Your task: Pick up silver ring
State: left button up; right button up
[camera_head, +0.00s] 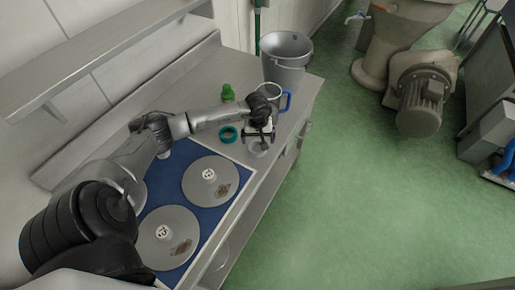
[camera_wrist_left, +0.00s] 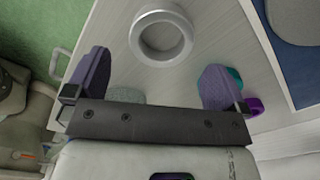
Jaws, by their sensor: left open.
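The silver ring (camera_wrist_left: 161,58) lies flat on the steel worktop in the left wrist view, near the top middle and ahead of the fingertips. In the head view the silver ring (camera_head: 259,154) shows pale beside my left gripper (camera_head: 258,137), close to the worktop's front edge. My left gripper also shows in the left wrist view (camera_wrist_left: 153,78), with its two dark fingers spread wide and nothing between them. The ring is apart from both fingers. My right gripper is not in view.
A teal ring (camera_head: 228,134) lies left of the gripper, partly behind a finger in the wrist view. A green bottle (camera_head: 228,93), a blue-handled jug (camera_head: 288,101) and a grey bucket (camera_head: 286,68) stand behind. A blue mat (camera_head: 200,217) carries round discs. A purple item (camera_wrist_left: 254,105) shows partly.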

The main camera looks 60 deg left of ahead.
aim_at(258, 150)
pick_arm(q)
jog(key=f, duration=0.4)
jog(key=shift+s+d+f, duration=0.15)
jog(key=shift+s+d, duration=0.05)
jog(key=shift+a+f, duration=0.1)
jog(key=shift+f, duration=0.25)
jog(key=shift+c, duration=0.3)
jog(key=c, duration=0.9)
jog(key=shift+o, duration=0.2)
jog(key=shift+r, duration=0.1)
